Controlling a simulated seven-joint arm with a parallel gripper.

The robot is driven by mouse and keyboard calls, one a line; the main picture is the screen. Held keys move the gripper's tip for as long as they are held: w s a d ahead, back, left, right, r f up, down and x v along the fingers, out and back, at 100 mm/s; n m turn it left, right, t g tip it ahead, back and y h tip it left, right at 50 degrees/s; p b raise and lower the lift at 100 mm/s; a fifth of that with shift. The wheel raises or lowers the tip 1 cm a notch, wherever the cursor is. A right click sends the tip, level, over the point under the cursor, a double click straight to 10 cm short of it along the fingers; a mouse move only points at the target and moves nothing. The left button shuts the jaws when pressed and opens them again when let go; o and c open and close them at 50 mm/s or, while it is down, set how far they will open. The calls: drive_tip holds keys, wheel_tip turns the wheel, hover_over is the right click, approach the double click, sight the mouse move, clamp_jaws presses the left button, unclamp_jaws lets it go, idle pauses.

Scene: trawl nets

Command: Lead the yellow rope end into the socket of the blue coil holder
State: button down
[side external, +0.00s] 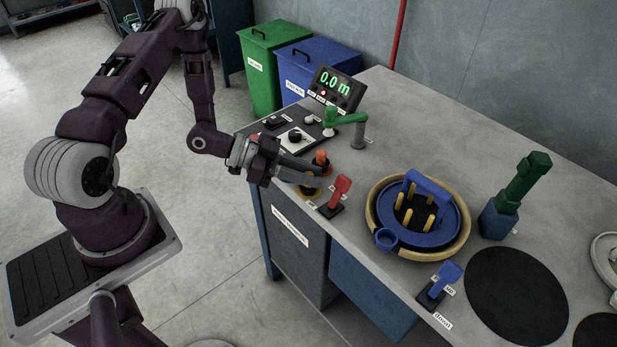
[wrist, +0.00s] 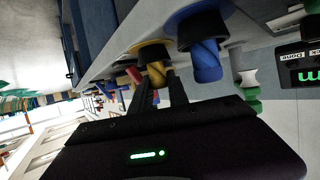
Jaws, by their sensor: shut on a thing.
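The blue coil holder (side external: 449,228) sits on the bench inside a yellow-tan ring, with several yellow pegs and a blue handle. Its socket, a small blue cup (side external: 386,238), is at its front left and looks empty. My gripper (side external: 316,172) is well to the left of the holder, low at the bench's left edge. In the wrist view the yellow rope end (wrist: 156,72), a twisted stub at a dark collar, is between my fingertips (wrist: 158,86), and they are shut on it. A thicker blue rope end (wrist: 205,62) is beside it.
A red lever (side external: 340,188) stands just right of my gripper, and a blue lever (side external: 446,275) near the front edge. A green crank (side external: 348,120) and a display reading 0.0 m (side external: 336,88) are behind. A green block (side external: 523,180) and a black mat (side external: 515,293) are at right.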

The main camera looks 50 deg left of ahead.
wheel_tip(320, 180, up, 9)
drive_tip(key=shift+d+r, duration=0.1)
drive_tip(key=d+r+m+g+h, duration=0.3)
drive_tip(key=d+m+g, duration=0.1)
drive_tip(key=d, duration=1.8)
drive_tip(key=shift+w+a+f, duration=0.1)
drive_tip(key=shift+w+f, duration=0.05)
drive_tip(key=shift+f, duration=1.25)
drive_tip(key=shift+w+a+f, duration=0.15)
drive_tip(key=shift+f, duration=1.2)
drive_tip(key=shift+w+a+f, duration=0.1)
drive_tip(key=shift+w+f, duration=0.05)
drive_tip(key=shift+f, duration=1.25)
drive_tip(key=shift+f, duration=0.65)
drive_tip(key=c, duration=1.2)
unclamp_jaws()
drive_tip(key=shift+a, duration=0.1)
drive_tip(key=v, duration=0.6)
drive_tip(key=shift+s+a+r, duration=0.1)
drive_tip(key=shift+a+r, duration=0.1)
drive_tip(key=shift+a, duration=0.15)
